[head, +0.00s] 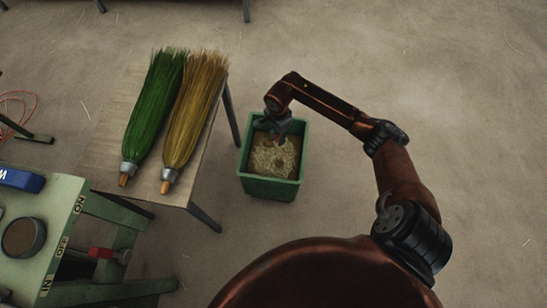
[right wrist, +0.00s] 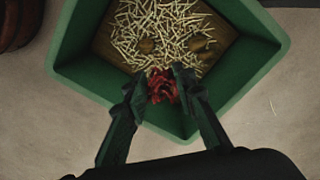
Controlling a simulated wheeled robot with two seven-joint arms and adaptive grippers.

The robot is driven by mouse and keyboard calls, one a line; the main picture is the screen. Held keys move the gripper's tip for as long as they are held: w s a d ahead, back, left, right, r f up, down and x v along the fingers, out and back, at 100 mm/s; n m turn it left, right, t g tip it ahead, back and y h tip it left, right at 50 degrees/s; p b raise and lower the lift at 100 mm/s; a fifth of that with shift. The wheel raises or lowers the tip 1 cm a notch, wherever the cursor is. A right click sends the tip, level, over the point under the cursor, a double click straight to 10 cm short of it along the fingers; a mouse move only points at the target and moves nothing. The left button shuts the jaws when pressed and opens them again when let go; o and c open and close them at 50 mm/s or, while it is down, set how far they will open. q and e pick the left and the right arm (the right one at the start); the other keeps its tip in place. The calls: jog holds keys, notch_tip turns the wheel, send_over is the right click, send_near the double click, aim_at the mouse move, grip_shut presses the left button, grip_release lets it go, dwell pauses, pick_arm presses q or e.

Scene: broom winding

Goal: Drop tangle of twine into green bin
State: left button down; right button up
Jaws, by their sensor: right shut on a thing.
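The green bin (head: 270,189) stands on the floor in the head view, with pale straw-like clippings (head: 272,157) inside. It also fills much of the right wrist view (right wrist: 235,103). My right gripper (head: 280,136) reaches down over the bin's far part. In the right wrist view my right gripper (right wrist: 162,85) is shut on a small red tangle of twine (right wrist: 162,88), held over the bin's opening near one wall. Its height above the clippings is hard to tell. In the head view the tangle is mostly hidden by the gripper. My left gripper does not show.
A wooden table (head: 112,113) left of the bin bears a green broom head (head: 155,107) and a tan broom head (head: 195,108). A green machine bench (head: 55,215) with a round cup (head: 22,237) and a blue box (head: 20,180) is at lower left. Floor right of my arm is clear.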

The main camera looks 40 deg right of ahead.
dwell(0.3)
jog(key=o, duration=0.8)
jog(key=shift+r, duration=0.3)
notch_tip(320, 180, up, 11)
jog(key=shift+r, duration=0.15)
